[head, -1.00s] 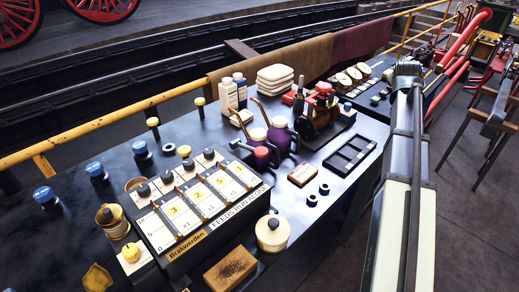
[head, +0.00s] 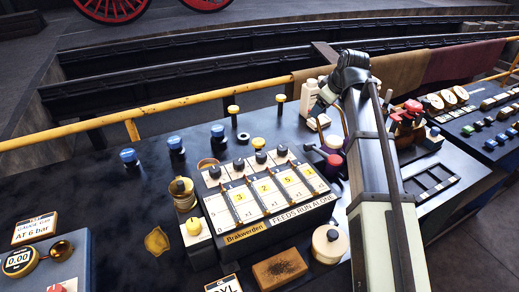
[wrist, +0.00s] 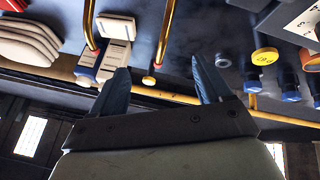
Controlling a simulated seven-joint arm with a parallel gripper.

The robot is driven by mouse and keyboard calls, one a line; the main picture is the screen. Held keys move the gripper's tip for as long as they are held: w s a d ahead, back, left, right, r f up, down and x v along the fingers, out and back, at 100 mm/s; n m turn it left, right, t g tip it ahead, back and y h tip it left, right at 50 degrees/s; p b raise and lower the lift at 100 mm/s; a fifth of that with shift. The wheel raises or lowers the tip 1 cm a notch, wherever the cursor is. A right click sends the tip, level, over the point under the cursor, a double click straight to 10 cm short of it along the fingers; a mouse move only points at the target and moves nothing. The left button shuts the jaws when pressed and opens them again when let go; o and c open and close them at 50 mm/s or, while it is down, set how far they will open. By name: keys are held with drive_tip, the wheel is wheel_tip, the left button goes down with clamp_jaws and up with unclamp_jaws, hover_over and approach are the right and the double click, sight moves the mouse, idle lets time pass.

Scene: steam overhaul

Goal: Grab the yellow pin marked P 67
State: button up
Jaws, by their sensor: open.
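Several yellow-capped pins stand on the dark bench. In the head view, one tall pin (head: 280,98) is left of my gripper (head: 320,103), another tall pin (head: 233,109) is farther left, and a short yellow cap (head: 258,143) is behind the number panel. In the wrist view, a yellow cap (wrist: 265,56) right of my fingers bears dark upside-down marks, perhaps 67; I cannot tell for sure. A smaller yellow cap (wrist: 148,80) appears between the open fingers (wrist: 161,72), farther off. My gripper is open, empty and above the bench near the bottles.
White bottles (head: 309,97) and brass-handled levers stand close to my gripper. The number panel (head: 265,195) fills the middle front. Blue-capped pins (head: 175,143) stand to the left. A yellow rail (head: 190,99) runs along the far edge.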

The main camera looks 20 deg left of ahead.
sight(259, 141)
drive_tip(key=s+a+f+n+g, duration=0.2)
drive_tip(key=s+a+n+g, duration=0.15)
drive_tip(key=s+a, duration=0.9)
drive_tip(key=shift+m+g+y, duration=0.25)
drive_tip(key=shift+g+y, duration=0.1)
drive_tip(key=shift+y, duration=0.05)
drive_tip(key=x, duration=0.5)
drive_tip(key=w+a+x, duration=0.1)
drive_tip(key=x, duration=0.2)
drive_tip(key=shift+w+r, duration=0.1)
drive_tip(key=shift+a+x, duration=0.2)
drive_tip(key=shift+x, duration=2.8)
drive_tip(key=shift+w+r, duration=0.1)
drive_tip(key=shift+w, duration=0.1)
drive_tip(key=shift+c, duration=0.2)
drive_tip(key=c, duration=1.3)
clamp_jaws()
drive_tip(key=shift+r, duration=0.15)
